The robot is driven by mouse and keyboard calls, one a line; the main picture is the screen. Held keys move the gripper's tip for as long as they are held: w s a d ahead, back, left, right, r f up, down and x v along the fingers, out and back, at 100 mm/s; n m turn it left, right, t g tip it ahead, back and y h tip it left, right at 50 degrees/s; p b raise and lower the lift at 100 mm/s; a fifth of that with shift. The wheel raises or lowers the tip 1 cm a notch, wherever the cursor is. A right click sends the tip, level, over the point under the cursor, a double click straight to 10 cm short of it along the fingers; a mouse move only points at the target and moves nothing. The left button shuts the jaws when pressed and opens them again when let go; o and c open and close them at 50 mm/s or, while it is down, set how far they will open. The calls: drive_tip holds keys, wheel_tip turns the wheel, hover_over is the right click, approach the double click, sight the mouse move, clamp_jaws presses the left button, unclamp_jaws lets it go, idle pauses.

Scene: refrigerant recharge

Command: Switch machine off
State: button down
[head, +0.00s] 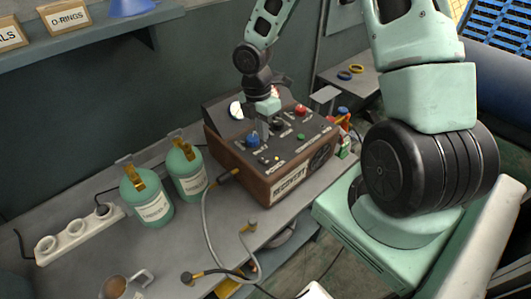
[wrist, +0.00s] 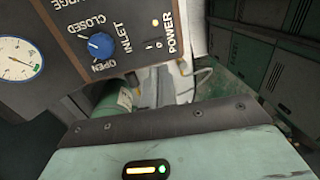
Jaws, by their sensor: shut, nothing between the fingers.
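The recovery machine (head: 290,190) is a brown box with a dark sloped control panel, standing on the grey bench. My gripper (head: 267,134) is shut and empty, pointing down over the panel near the blue inlet knob (head: 252,141). Whether its tips touch the panel I cannot tell. In the wrist view the blue inlet knob (wrist: 101,45) sits between the words OPEN and CLOSED. The small power switch (wrist: 157,43) is beside the POWER label. The gripper's housing fills the bottom of that view; its fingertips are hidden there. The switch's position is unclear.
Two green refrigerant bottles (head: 148,196) stand left of the machine. A grey hose (head: 207,225) runs from its front across the bench. A round gauge (wrist: 17,58) is beside the panel.

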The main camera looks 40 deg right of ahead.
sight(266, 162)
drive_tip(key=f, duration=0.3)
drive_tip(key=f+p, duration=0.1)
drive_tip(key=f, duration=0.2)
drive_tip(key=s+f, duration=0.1)
drive_tip(key=f, duration=0.2)
drive_tip(key=shift+s+p, duration=0.1)
drive_tip(key=shift+p, duration=0.2)
